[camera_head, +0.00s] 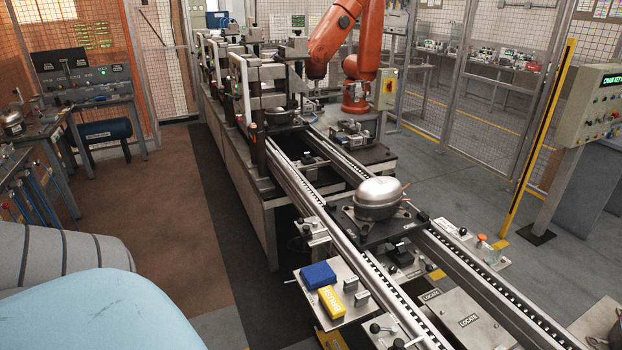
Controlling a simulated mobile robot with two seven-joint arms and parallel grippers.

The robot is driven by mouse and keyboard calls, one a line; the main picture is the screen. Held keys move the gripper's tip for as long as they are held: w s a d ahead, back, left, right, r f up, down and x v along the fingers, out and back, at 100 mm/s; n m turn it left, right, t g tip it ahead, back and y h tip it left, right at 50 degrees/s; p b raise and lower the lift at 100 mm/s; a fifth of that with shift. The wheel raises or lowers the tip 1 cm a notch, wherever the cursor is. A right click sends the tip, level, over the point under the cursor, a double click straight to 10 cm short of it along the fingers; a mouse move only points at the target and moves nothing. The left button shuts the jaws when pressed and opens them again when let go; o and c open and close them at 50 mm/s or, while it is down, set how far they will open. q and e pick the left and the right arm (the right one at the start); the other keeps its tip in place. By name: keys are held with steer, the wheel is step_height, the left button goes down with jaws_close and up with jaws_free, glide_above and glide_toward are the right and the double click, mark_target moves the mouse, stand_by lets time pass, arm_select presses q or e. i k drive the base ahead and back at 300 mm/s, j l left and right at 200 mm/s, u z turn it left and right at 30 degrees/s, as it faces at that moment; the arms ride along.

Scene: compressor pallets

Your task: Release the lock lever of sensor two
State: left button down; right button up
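A conveyor (343,237) runs from the lower right toward the back. Several small metal brackets with black knobs or levers sit along its rails. One bracket (313,229) is on the left rail, and a black-knobbed lever (381,328) is at the bottom on the near left side. A plate (492,258) on the right rail carries an orange knob (482,237). I cannot tell which of these is sensor two, or the state of its lock lever. Neither of my grippers shows.
A silver compressor (378,197) sits on a black pallet (361,232) on the conveyor. A side plate holds a blue block (318,275) and a yellow brush block (331,302). An orange robot arm (330,38) stands behind. A control panel (590,105) is at right. Brown floor at left is clear.

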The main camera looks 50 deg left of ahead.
mark_target(301, 220)
steer(key=j+z, duration=0.3)
steer(key=j, duration=1.75)
steer(key=k+j, duration=0.1)
steer(key=j, duration=0.8)
